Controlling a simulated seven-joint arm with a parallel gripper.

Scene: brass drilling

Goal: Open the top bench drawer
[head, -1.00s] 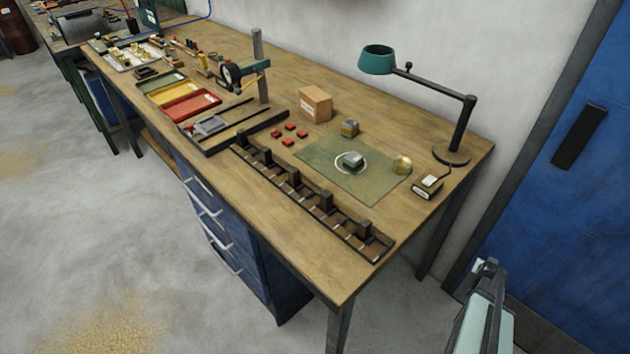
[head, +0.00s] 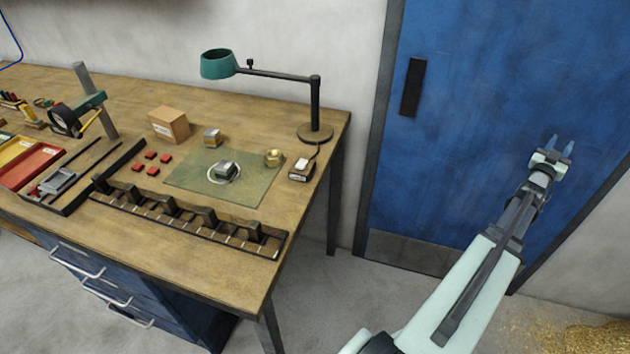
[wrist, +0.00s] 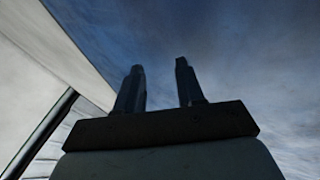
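The blue drawer unit (head: 185,322) sits under the wooden bench at the lower left of the head view. Its top drawer handle (head: 76,262) is a pale bar just below the bench top, with more handles below it. The drawers look shut. My gripper (head: 560,147) is raised in front of the blue door, far to the right of the drawers. Its two fingers (wrist: 160,88) stand apart with nothing between them in the wrist view. The drawers are not in the wrist view.
The bench (head: 240,262) carries a black slotted rack (head: 185,222), a green mat (head: 250,195), a cardboard box (head: 169,124), a green lamp (head: 314,100) and red blocks. A blue door (head: 480,160) stands behind my arm. Bare floor lies between the bench and my arm.

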